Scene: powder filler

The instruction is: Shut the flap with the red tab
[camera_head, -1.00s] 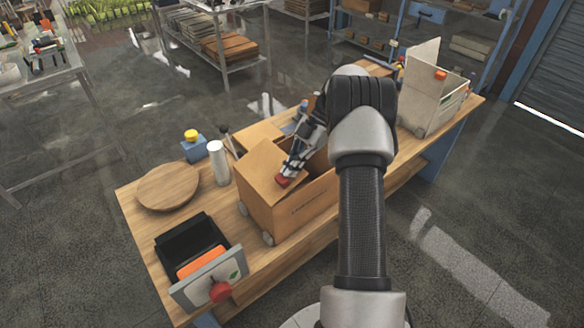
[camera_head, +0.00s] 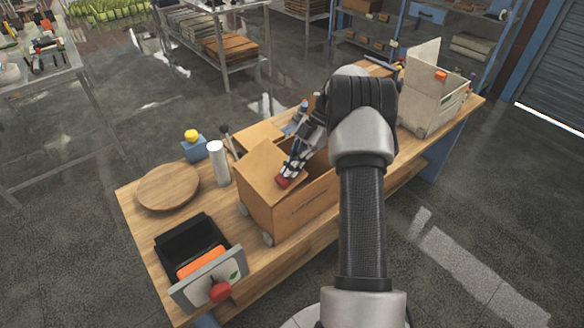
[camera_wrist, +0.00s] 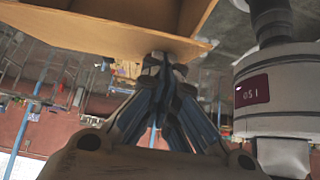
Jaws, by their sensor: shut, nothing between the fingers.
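A brown cardboard box (camera_head: 305,210) on small wheels stands mid-table in the head view. Its left flap (camera_head: 262,166) lies tilted over part of the opening, with a red tab (camera_head: 283,182) at its near edge. My gripper (camera_head: 287,174) is shut and empty, its tips at the flap by the red tab; whether they touch it I cannot tell. The opening right of the flap is partly hidden by my arm. In the wrist view my gripper (camera_wrist: 165,65) points up at a brown cardboard panel (camera_wrist: 110,22); the red tab is not visible there.
A black bin with a grey front plate (camera_head: 208,278) and red knob, a round wooden board (camera_head: 168,187), a white cylinder (camera_head: 218,162) and a blue block with a yellow top (camera_head: 194,147) stand left. A pale box (camera_head: 425,105) with an orange tab stands right.

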